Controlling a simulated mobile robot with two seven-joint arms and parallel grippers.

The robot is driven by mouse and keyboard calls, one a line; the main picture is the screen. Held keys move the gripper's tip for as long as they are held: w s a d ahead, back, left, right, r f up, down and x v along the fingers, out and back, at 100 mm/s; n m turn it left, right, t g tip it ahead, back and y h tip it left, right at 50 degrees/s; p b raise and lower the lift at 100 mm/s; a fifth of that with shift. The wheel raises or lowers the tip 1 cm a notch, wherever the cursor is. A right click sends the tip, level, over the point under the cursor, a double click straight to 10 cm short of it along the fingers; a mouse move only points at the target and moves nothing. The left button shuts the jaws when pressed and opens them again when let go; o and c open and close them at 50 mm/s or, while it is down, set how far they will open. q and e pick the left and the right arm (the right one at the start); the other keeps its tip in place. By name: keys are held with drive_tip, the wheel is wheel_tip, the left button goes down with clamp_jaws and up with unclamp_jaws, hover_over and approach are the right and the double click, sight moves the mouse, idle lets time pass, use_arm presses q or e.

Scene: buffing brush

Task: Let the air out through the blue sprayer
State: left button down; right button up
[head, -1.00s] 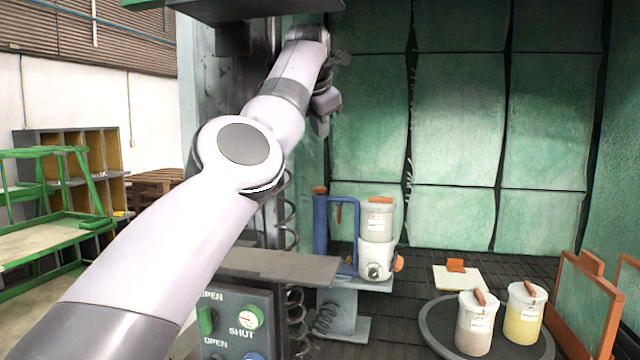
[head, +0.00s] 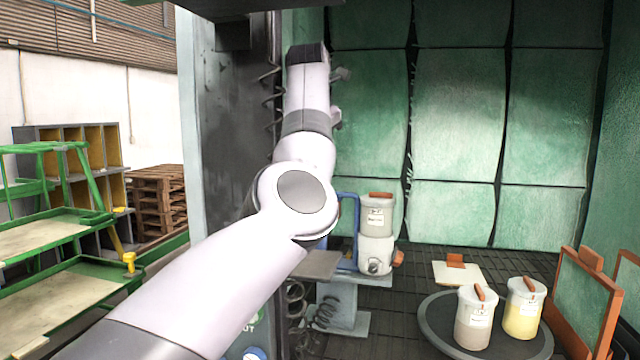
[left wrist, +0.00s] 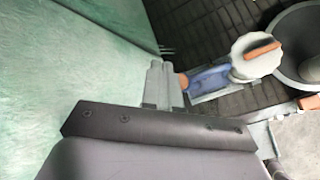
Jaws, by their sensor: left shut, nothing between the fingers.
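The blue sprayer (head: 356,228) stands beside the white canister unit in the head view, mostly hidden behind my left arm. In the left wrist view its blue body (left wrist: 208,80) lies right of my fingers, with an orange end (left wrist: 184,82) close to them in the picture. My left gripper (left wrist: 157,65) is shut and empty, and its fingers appear apart from the sprayer. In the head view the left gripper is mostly hidden behind its raised arm. My right gripper is not in view.
The white canister unit (head: 376,235) stands against the sprayer. Two lidded jars (head: 475,318) stand on a round dark turntable (head: 435,325). Orange-framed panels (head: 585,300) stand at the right. Green padded walls (head: 455,130) close off the back. A spring-lined column (head: 235,130) stands left.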

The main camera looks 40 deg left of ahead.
use_arm(q)
wheel_tip(320, 180, down, 4)
drive_tip(key=shift+r+b, duration=0.2)
drive_tip(key=shift+b, duration=0.35)
drive_tip(key=shift+f+b, duration=0.35)
drive_tip(key=shift+f, duration=0.3)
drive_tip(key=shift+f, duration=0.15)
idle(1.1)
drive_tip(key=shift+f, duration=0.25)
